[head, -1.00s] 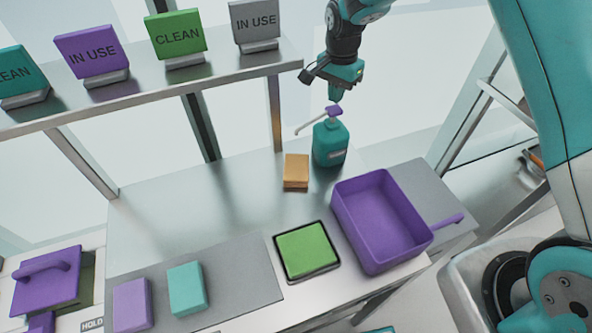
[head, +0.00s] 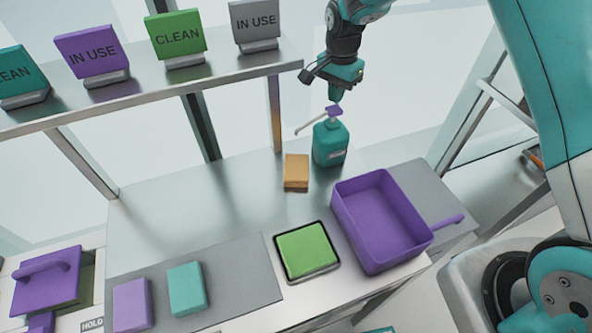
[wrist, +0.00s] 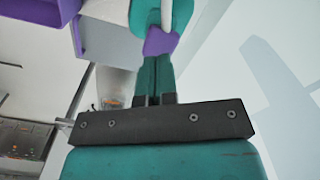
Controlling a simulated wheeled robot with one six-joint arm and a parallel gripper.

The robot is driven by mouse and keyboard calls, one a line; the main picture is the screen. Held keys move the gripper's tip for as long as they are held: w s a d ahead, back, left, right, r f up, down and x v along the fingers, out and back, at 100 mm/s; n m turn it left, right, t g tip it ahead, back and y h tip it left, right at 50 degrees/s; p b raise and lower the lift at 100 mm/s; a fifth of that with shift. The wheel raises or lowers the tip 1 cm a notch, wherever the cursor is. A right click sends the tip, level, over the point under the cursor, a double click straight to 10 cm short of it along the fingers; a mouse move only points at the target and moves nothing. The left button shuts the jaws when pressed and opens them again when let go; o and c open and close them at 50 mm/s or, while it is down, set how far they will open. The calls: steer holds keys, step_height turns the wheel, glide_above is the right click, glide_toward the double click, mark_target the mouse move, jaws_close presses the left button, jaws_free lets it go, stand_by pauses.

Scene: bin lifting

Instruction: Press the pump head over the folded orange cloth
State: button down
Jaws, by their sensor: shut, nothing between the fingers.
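A teal pump bottle (head: 330,145) stands upright at the back of the steel table, with a purple pump head (head: 334,111) on top and a thin pale spout pointing left. The folded orange cloth (head: 296,171) lies on the table to the left of the bottle, below the spout's end. My gripper (head: 336,99) is shut and empty, its tips just above the pump head; whether they touch it I cannot tell. In the wrist view the shut fingers (wrist: 154,98) point at the purple pump head (wrist: 161,42), and the cloth is not visible there.
A purple pan (head: 385,220) stands in front of the bottle, its handle to the right. A green cloth in a black-rimmed tray (head: 335,262) and teal and lilac blocks lie nearer the front. A shelf (head: 150,87) with several signs runs at the upper left.

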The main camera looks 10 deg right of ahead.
mark_target(335, 108)
steer(key=shift+f, duration=0.15)
steer(key=shift+f+b, duration=1.2)
steer(key=shift+f, duration=0.6)
steer(key=shift+r, duration=0.1)
steer(key=shift+r+p, duration=1.35)
steer(key=shift+r, duration=0.5)
step_height(335, 108, up, 6)
steer(key=p, duration=0.4)
